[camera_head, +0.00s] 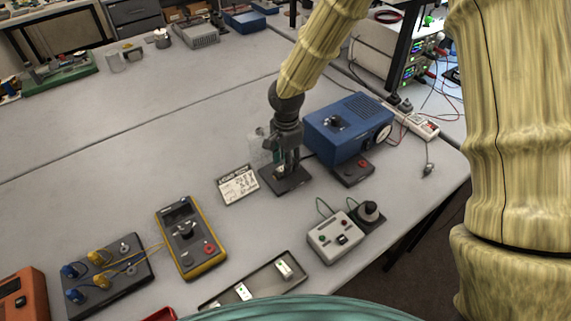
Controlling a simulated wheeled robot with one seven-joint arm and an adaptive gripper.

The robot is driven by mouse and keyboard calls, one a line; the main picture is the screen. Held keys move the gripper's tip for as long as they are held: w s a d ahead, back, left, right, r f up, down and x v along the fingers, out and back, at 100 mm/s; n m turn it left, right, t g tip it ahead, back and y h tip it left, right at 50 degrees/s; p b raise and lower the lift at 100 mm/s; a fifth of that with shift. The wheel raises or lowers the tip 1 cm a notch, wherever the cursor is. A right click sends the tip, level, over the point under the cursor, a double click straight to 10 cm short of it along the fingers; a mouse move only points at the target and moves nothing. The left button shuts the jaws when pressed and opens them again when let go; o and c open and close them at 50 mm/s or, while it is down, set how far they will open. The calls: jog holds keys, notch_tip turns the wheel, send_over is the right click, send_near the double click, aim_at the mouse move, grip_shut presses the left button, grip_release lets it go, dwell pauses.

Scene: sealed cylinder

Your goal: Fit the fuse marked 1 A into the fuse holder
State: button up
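My gripper (287,158) points down over a small dark base plate (298,183) beside the blue box. Something small and greenish shows at its fingertips, but I cannot tell whether it is held. The plate may carry the fuse holder; my gripper hides its middle. A clear, see-through piece (258,147) stands just left of my gripper. A shallow tray (222,305) at the front holds two small pieces with white labels, one at left (243,291) and one at right (284,268). Their markings are too small to read. A white card with dark writing (239,186) lies left of the plate.
The blue box (347,128) stands close right of my gripper, with a dark red-button unit (353,170) before it. A grey control box (335,238), a yellow multimeter (190,240) and a wired board (108,275) stand in front.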

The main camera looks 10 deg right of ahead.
notch_tip(320, 180, up, 11)
jog(key=b, duration=0.2)
jog(key=shift+f, duration=0.15)
dwell(0.6)
